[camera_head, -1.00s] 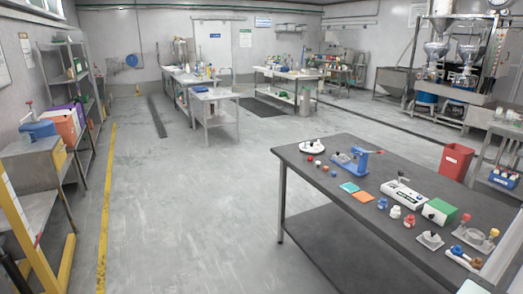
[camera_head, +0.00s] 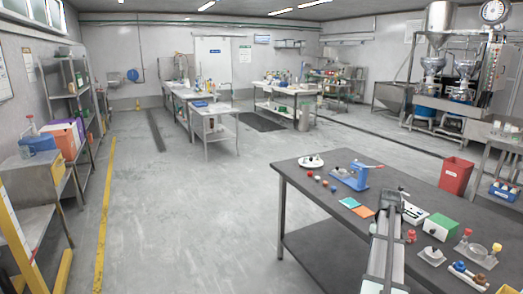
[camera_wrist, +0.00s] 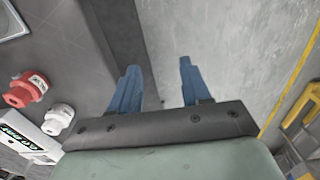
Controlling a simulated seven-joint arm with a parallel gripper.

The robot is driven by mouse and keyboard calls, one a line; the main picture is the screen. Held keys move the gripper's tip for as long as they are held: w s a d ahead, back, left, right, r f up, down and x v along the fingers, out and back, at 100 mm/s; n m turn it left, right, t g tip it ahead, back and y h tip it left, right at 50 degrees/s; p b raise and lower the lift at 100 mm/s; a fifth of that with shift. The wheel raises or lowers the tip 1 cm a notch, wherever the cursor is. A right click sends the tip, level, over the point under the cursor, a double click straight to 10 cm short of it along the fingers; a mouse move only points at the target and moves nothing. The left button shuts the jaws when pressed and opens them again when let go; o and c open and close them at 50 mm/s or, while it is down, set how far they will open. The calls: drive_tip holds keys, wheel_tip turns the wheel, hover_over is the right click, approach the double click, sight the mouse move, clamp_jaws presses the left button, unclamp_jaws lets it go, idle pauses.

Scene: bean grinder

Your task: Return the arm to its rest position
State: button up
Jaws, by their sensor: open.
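My gripper shows in the wrist view (camera_wrist: 157,66) with its two blue fingers apart and nothing between them. The fingers point over the dark table's edge toward the grey floor. In the head view my arm reaches in from the bottom right, over the dark table (camera_head: 300,180). Its end lies over the middle of the table, in front of part of the white device (camera_head: 414,215), and the fingers cannot be made out there. A blue hand-lever device (camera_head: 350,178) stands to the left of the arm.
A green-and-white box (camera_head: 441,228), a red bottle (camera_head: 411,236) and several small parts lie right of my arm. Orange and cyan pads (camera_head: 349,203) lie left of it. A red bin (camera_head: 455,176) stands behind the table. The floor left of the table is clear.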

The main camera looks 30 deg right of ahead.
drive_tip(key=w+a+f, duration=0.4)
drive_tip(key=a+f, duration=0.1)
drive_tip(key=a, duration=0.5)
drive_tip(key=w+a+f, duration=0.4)
drive_tip(key=a, duration=0.6)
drive_tip(key=w+a+f, duration=0.4)
drive_tip(key=a+f, duration=0.1)
drive_tip(key=a, duration=0.5)
drive_tip(key=s+a+f, duration=0.2)
drive_tip(key=a+f, duration=0.1)
drive_tip(key=a, duration=0.6)
drive_tip(key=s+a+f, duration=0.2)
drive_tip(key=a+f, duration=0.1)
drive_tip(key=a, duration=0.6)
drive_tip(key=s+a+f, duration=0.1)
drive_tip(key=a+f, duration=0.2)
drive_tip(key=a, duration=0.6)
drive_tip(key=s+f+g, duration=0.3)
drive_tip(key=s+f, duration=0.7)
drive_tip(key=s, duration=0.5)
drive_tip(key=s+f+g, duration=0.3)
drive_tip(key=s+f, duration=0.8)
drive_tip(key=s, duration=0.4)
drive_tip(key=shift+s+a+g, duration=0.15)
drive_tip(key=shift+a+g, duration=0.15)
drive_tip(key=shift+g, duration=0.1)
drive_tip(key=o, duration=0.5)
drive_tip(key=shift+c, duration=0.2)
